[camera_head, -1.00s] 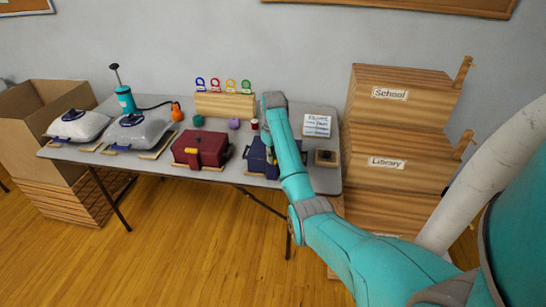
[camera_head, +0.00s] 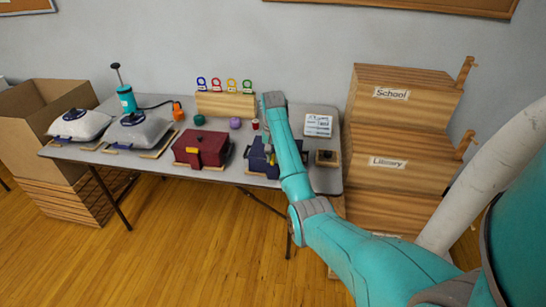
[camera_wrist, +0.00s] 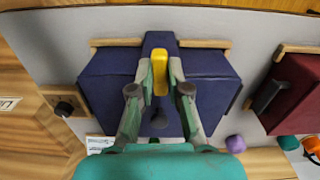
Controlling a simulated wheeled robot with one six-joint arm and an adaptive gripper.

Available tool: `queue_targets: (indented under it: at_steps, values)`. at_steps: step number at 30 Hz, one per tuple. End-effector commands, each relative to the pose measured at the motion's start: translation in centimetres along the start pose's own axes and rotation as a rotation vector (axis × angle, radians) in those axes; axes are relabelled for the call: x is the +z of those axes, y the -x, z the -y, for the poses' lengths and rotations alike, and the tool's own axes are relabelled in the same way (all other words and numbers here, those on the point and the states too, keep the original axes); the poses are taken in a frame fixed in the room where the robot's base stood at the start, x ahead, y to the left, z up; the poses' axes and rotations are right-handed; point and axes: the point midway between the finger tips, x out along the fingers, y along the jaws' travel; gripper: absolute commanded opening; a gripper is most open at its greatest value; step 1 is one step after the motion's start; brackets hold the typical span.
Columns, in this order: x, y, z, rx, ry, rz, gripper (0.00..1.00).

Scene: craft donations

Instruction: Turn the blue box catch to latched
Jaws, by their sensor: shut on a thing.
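The blue box (camera_head: 258,158) sits at the right part of the table, partly hidden by my arm. In the wrist view the blue box (camera_wrist: 105,85) fills the middle, between wooden strips on the table. Its yellow catch (camera_wrist: 160,72) lies on a dark blue upright band. My gripper (camera_wrist: 160,85) is over the box front, its two fingers closed on either side of the yellow catch. I cannot tell from these views whether the catch is latched.
A dark red box (camera_head: 200,150) with a yellow catch stands left of the blue box. A small wooden block with a dark knob (camera_head: 326,157) and a white card (camera_head: 318,125) are to the right. Wooden cabinets labelled School and Library (camera_head: 395,140) stand beyond the table's right end.

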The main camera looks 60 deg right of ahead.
Motion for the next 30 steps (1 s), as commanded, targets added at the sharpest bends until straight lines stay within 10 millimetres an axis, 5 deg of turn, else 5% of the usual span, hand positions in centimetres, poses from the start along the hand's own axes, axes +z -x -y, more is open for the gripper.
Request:
queue_targets:
  at_steps: [21, 22, 24, 30]
  values:
    - [0.00, -0.02, 0.04, 0.000, -0.073, 0.000, 0.00]
    - [0.00, -0.01, 0.04, 0.000, -0.073, 0.000, 0.23]
    - [0.00, -0.01, 0.04, 0.000, -0.072, 0.000, 0.41]
    - [0.00, -0.01, 0.04, 0.000, -0.072, 0.000, 0.42]
